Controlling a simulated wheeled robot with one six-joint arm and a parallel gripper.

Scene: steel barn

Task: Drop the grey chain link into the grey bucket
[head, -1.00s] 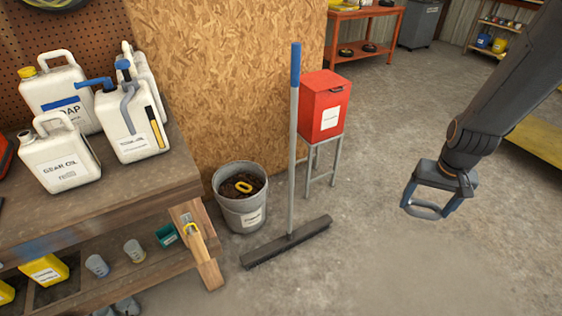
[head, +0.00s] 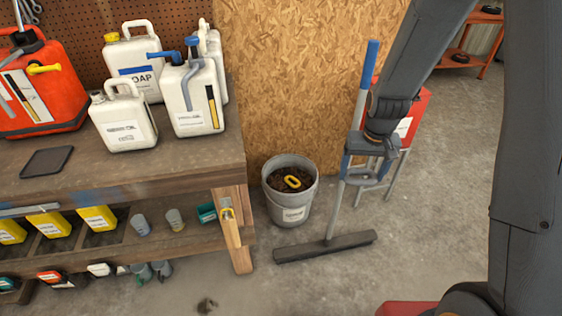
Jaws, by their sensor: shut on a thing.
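The grey bucket (head: 289,214) stands on the floor beside the workbench, in front of the chipboard wall. It holds dark brown stuff with a yellow link (head: 292,182) lying on top. My gripper (head: 366,174) is in the air to the right of the bucket in the head view, not over its opening. It is shut on a grey link-like piece (head: 363,181), which shows as a small curved bar between the fingers. The rest of that piece is hard to make out.
A broom (head: 331,245) stands close right of the bucket, its pole seen behind my gripper. A red box on a grey stand (head: 415,104) is behind the gripper. The workbench (head: 235,160) with jugs is left. A red thing (head: 405,308) shows low right.

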